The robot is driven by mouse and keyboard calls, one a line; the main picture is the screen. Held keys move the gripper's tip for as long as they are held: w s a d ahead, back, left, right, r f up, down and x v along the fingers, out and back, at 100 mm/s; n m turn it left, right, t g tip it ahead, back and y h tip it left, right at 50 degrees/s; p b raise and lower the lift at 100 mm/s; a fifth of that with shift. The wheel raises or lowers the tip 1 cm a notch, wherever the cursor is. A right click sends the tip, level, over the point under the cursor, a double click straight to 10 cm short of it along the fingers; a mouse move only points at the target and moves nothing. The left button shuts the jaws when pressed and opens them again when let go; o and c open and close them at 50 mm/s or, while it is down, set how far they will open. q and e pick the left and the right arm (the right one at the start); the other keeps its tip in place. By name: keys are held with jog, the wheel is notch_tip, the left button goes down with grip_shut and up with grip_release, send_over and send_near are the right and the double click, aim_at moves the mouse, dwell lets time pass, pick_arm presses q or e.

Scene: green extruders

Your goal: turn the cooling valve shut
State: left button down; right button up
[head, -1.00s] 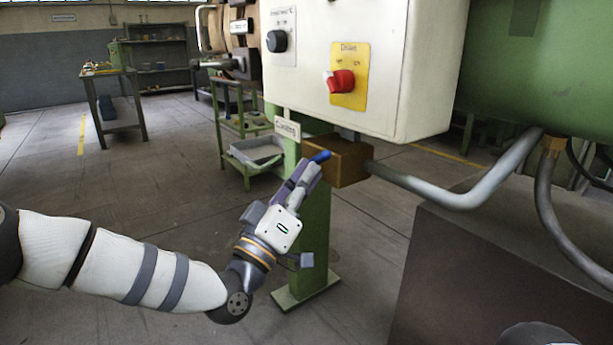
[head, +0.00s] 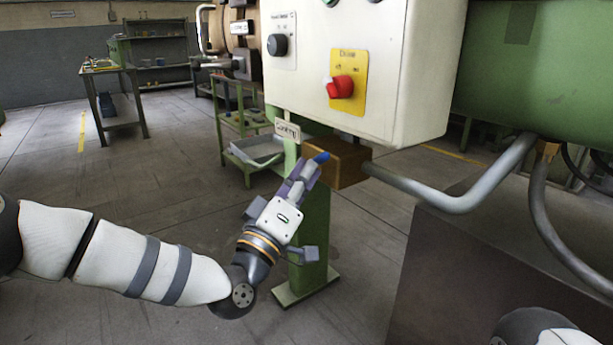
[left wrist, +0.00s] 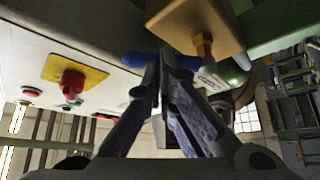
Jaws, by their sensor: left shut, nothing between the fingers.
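The cooling valve's blue lever (head: 321,157) sits at the brown valve block (head: 348,166), below the white cabinet and beside a small white label (head: 287,130). In the left wrist view the blue lever (left wrist: 136,59) lies crosswise at my fingertips and shows on both sides of them. My left gripper (head: 311,167) is shut, pointing up at the lever, with its fingertips (left wrist: 166,60) at or against it. Nothing is held between the fingers. I cannot tell whether they touch the lever. My right gripper does not show.
The white cabinet (head: 385,70) overhangs the valve, with a red knob (head: 340,87) on a yellow plate and a black knob (head: 277,45). A grey pipe (head: 450,201) runs right from the block. A green post (head: 309,240) stands just behind my gripper.

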pick_arm(q)
jog(key=r+n+g+y+p, duration=0.1)
jog(key=n, duration=0.2)
jog(key=w+a+r+n+y+p, duration=0.1)
jog(key=n+p, duration=0.1)
jog(key=w+r+n+g+y+p, duration=0.1)
jog(key=n+y, duration=0.1)
jog(key=n, duration=0.1)
jog(key=shift+w+a+n+g, duration=0.1)
jog(key=shift+a+n+g, duration=0.2)
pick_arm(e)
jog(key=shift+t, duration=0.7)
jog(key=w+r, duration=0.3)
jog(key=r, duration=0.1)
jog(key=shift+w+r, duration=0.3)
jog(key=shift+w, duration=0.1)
pick_arm(q)
jog(key=shift+w, duration=0.1)
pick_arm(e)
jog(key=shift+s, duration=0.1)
